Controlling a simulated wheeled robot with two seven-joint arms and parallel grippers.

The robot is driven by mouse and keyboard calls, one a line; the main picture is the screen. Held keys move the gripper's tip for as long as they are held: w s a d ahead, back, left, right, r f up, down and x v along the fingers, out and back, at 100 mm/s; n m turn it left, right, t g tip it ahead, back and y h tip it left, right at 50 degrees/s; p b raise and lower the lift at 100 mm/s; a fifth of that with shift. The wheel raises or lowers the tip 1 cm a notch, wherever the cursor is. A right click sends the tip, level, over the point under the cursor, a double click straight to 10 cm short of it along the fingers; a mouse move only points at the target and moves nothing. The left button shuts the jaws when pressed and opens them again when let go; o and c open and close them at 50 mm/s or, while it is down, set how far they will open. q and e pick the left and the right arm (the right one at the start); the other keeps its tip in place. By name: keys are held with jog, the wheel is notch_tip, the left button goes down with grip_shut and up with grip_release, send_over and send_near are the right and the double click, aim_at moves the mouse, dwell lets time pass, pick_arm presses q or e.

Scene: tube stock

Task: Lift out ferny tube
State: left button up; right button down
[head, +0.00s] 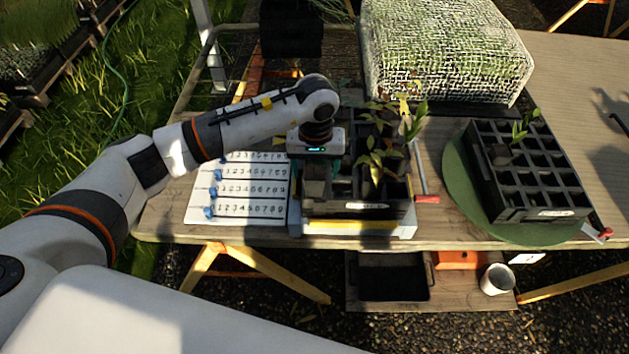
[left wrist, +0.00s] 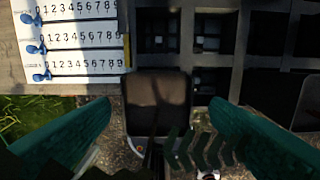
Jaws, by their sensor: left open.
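My left gripper (head: 318,163) is over the left end of the black tube rack (head: 352,209) in the head view. In the left wrist view its teal fingers (left wrist: 160,112) are open, one on each side of a dark square tube (left wrist: 158,103) with a brown top. They look apart from the tube, but contact is hard to judge. Dark feathery fronds (left wrist: 200,150) show at the bottom of the wrist view, close to the camera; which tube they grow from is unclear. Leafy plants (head: 380,160) stand in the rack's right part. My right gripper is out of view.
A white board of number scales with blue markers (head: 237,190) lies left of the rack. A second black rack (head: 530,213) stands on a green round mat (head: 457,190) at right. A mesh-covered box (head: 445,50) is behind. A white cup (head: 497,279) sits on the lower shelf.

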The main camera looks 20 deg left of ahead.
aim_at(315, 187)
pick_arm(q)
jog(key=shift+f+p, duration=0.3)
jog(key=shift+p, duration=0.05)
notch_tip(315, 187, down, 4)
jog(key=shift+w+a+r+p, duration=0.1)
jog(key=shift+a+r+p, duration=0.05)
jog(key=shift+p, duration=0.8)
jog(key=shift+f, duration=0.45)
jog(key=c, duration=1.2)
jog(key=shift+o, duration=0.2)
jog(key=shift+w+r, duration=0.1)
jog(key=shift+r, duration=0.05)
